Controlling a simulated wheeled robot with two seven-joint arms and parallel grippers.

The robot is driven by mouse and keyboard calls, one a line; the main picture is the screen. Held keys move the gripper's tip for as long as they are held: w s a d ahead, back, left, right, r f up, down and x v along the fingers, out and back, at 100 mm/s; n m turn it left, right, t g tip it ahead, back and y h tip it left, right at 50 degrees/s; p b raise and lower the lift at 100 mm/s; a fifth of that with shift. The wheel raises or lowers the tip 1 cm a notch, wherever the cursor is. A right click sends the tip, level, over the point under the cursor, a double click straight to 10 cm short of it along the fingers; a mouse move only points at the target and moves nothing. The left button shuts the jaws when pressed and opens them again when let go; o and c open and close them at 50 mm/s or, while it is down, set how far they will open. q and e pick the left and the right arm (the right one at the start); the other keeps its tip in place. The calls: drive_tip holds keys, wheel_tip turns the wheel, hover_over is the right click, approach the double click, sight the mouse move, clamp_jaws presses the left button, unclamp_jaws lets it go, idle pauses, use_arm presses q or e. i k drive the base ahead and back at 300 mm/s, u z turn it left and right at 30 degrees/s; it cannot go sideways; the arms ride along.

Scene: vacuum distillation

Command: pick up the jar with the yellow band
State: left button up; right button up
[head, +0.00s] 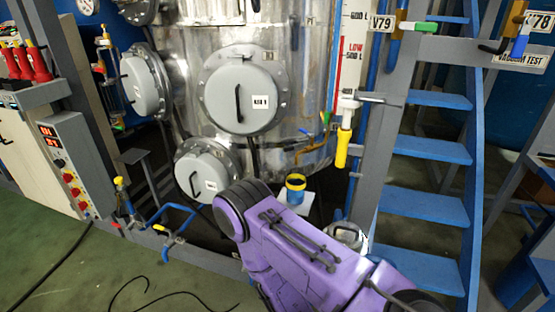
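The jar with the yellow band (295,189) is small, with a blue body and a yellow band round its top, and looks dark inside the rim. It stands upright on a small white surface (303,205) below the steel tank in the head view. My purple arm reaches in from the bottom right, and its links are in front of and below the jar. No gripper fingers can be made out. A silvery piece (347,234) shows partly behind the arm; I cannot tell what it is.
The steel tank (290,50) with round grey hatches stands behind the jar. Blue steps (430,148) rise on the right. A control panel (75,165) stands at the left, with blue pipes and valves (172,218) on a low frame. Black cables lie on the green floor (110,270).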

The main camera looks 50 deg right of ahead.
sight(296, 182)
drive_tip(key=i, duration=0.9)
drive_tip(key=z, duration=2.1)
